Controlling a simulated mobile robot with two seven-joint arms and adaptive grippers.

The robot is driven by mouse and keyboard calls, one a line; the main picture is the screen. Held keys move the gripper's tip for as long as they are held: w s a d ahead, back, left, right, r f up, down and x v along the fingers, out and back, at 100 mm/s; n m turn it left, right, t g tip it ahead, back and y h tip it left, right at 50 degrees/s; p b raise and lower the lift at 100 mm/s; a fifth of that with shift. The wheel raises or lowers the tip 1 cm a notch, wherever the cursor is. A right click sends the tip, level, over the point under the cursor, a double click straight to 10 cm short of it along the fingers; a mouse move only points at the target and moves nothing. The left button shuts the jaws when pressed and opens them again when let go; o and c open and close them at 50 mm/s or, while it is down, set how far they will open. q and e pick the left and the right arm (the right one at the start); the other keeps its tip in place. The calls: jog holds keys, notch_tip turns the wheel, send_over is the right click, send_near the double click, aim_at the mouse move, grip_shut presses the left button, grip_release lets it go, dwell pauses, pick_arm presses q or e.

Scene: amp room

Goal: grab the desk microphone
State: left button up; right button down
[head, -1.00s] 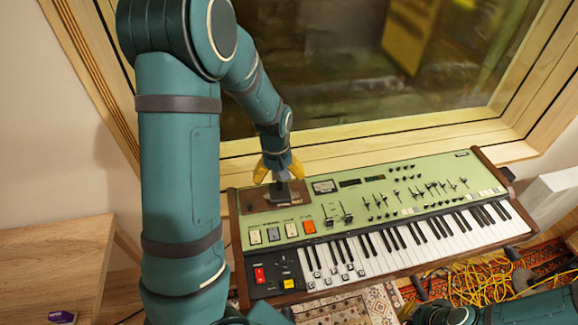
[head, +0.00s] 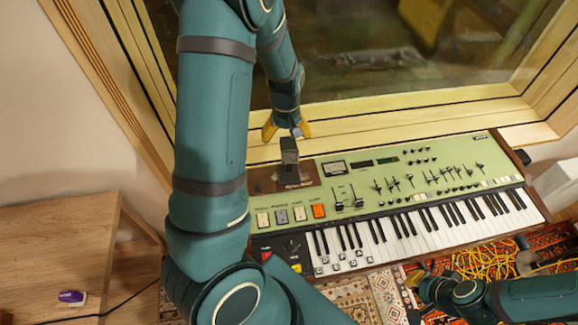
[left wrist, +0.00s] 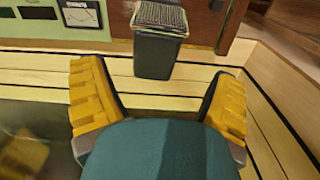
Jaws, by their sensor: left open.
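The desk microphone (head: 290,158) is a small dark grey block on a flat base, standing upright on the brown panel at the back left of the green keyboard. In the left wrist view the microphone (left wrist: 157,52) has a mesh top and sits just beyond the fingers, near the middle. My left gripper (head: 287,133) is open with its yellow fingers spread, behind the microphone on the window side. Nothing is between the fingers. My right gripper (head: 416,277) is low at the right, over the rug, far from the microphone; its fingers are too small to read.
The green keyboard (head: 345,192) lies below a wooden window ledge (head: 350,135). A wooden table (head: 55,235) with a small purple item (head: 72,297) stands at the left. Yellow cables (head: 485,262) lie on the rug at the lower right.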

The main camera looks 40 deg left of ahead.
aim_at(289, 161)
pick_arm(q)
jog(key=shift+w+d+f, duration=0.1)
jog(key=shift+d+f, duration=0.1)
jog(key=shift+f, duration=1.4)
jog(key=shift+d+f, duration=0.15)
jog(key=shift+f, duration=1.45)
jog(key=c, duration=1.4)
